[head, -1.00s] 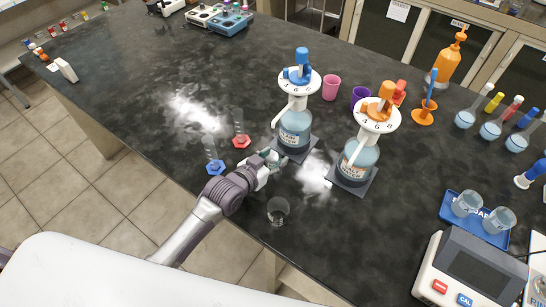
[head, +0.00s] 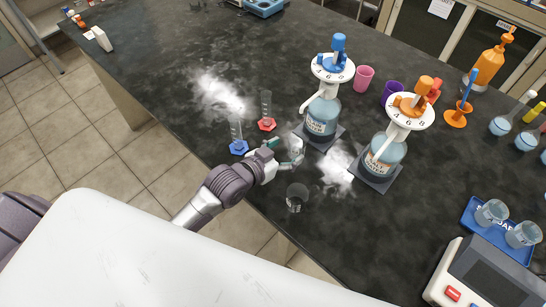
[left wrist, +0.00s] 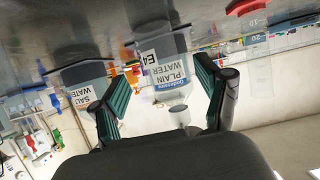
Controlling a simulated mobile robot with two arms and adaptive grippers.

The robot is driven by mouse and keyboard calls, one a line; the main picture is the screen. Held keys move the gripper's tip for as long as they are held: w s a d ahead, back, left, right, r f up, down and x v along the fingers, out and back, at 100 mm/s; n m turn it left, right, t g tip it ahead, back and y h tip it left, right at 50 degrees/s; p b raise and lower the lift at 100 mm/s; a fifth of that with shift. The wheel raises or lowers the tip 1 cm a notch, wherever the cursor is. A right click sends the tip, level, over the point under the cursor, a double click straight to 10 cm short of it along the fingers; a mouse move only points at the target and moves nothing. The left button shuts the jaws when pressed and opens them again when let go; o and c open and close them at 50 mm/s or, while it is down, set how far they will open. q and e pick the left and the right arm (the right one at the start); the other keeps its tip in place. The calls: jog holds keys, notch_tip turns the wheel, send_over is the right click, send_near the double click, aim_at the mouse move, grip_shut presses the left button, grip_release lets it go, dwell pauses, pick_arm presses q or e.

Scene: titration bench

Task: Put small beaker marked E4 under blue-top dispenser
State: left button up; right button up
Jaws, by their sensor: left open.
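The blue-top dispenser (head: 322,115), a bottle labelled plain water, stands on a dark square base at the middle of the bench. My left gripper (head: 292,152) is low at its front left, fingers pointing toward it. The gripper is open. A clear small beaker with an E4 label (left wrist: 148,58) shows between the open fingers in the left wrist view, in front of the dispenser bottle (left wrist: 170,72). In the head view its outline is faint beside the fingers, so I cannot tell whether it is fully under the spout. My right gripper is out of view.
Another clear beaker (head: 297,198) stands near the bench edge, close to my left gripper. Cylinders with blue (head: 238,147) and red (head: 267,124) bases stand left of the gripper. An orange-top dispenser (head: 384,155) stands right. A blue tray (head: 468,222) holds two beakers.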

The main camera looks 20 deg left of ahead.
pick_arm(q)
jog(key=v, duration=0.6)
jog(key=shift+s+a+r, duration=0.1)
jog(key=shift+a, duration=0.05)
jog(key=s+f+g+y, duration=0.1)
jog(key=s, duration=0.1)
jog(key=s+a+f+g+y, duration=0.1)
jog(key=s+g, duration=0.1)
jog(key=s, duration=0.1)
jog(key=s+a+f+n+g, duration=0.1)
jog(key=s+f, duration=0.1)
jog(key=s, duration=0.1)
jog(key=shift+a+y, duration=0.1)
jog(key=shift+y, duration=0.3)
jog(key=s+a+f+n+g+y, duration=0.1)
jog(key=s+a+g+y, duration=0.3)
jog(key=s, duration=0.6)
notch_tip(320, 180, down, 27)
jog(key=s+d+g+h, duration=0.1)
jog(key=s+g+h, duration=0.1)
jog(key=s+a+f+g, duration=0.1)
jog(key=s+a+f, duration=0.2)
jog(key=s+f, duration=1.3)
jog(key=shift+g+b, duration=0.3)
